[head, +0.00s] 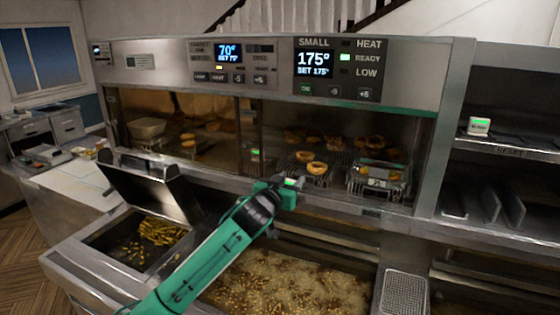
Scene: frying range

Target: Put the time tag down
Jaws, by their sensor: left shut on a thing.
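My left gripper (288,190) reaches in from the lower left and is in front of the warming cabinet's lower edge. It is shut on a small time tag (290,182) with a green-lit face, mostly hidden by the fingers. A similar white tag (480,125) with a green display stands on the right-hand shelf. Another small green light (255,154) shows inside the cabinet; I cannot tell whether it is a tag. My right gripper is not in view.
The cabinet (384,211) holds rings on wire racks and a wire basket (380,178) at its right. Below, a fryer vat (290,283) holds bubbling oil with food. An open-lidded bin (92,243) of fries is at left. The right shelf (525,153) has free room.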

